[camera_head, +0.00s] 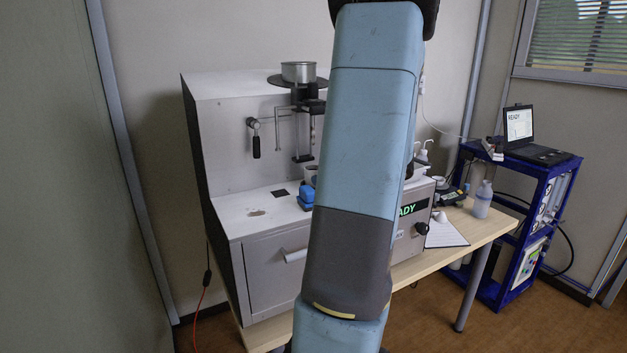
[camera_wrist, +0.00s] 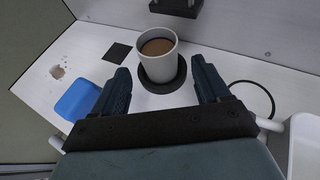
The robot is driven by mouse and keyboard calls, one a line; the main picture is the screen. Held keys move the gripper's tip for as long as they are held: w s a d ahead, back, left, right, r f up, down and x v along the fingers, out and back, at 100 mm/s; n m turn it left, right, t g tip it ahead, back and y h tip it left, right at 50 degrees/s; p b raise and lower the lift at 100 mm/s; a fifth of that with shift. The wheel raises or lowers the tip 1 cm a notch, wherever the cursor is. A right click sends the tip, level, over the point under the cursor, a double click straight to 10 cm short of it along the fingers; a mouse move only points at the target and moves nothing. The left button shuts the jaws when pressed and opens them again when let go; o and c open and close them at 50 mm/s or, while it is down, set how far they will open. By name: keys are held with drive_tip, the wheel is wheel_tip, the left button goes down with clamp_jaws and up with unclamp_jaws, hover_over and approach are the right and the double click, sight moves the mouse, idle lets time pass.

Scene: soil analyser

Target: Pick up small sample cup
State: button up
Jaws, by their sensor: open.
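In the wrist view a small light-grey sample cup (camera_wrist: 158,62) with brown soil in it stands upright on a round black pad (camera_wrist: 165,86) on the analyser's white top. My gripper (camera_wrist: 162,85) is open, with its two dark fingers at the left and right of the pad. The cup stands just beyond and between the fingertips, and I see no contact. In the head view my own arm hides most of the gripper and the cup.
A blue block (camera_wrist: 77,100) lies left of the left finger, near a dark square (camera_wrist: 117,53). A black cable loop (camera_wrist: 254,98) and a white container (camera_wrist: 304,145) are at the right. The analyser (camera_head: 240,130) stands on a wooden table (camera_head: 478,232); a laptop (camera_head: 530,135) is at right.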

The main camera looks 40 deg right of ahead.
drive_tip(key=shift+x, duration=2.25)
drive_tip(key=shift+r, duration=0.1)
drive_tip(key=shift+c, duration=0.2)
drive_tip(key=c, duration=1)
drive_tip(key=shift+c, duration=0.2)
drive_tip(key=shift+r, duration=0.25)
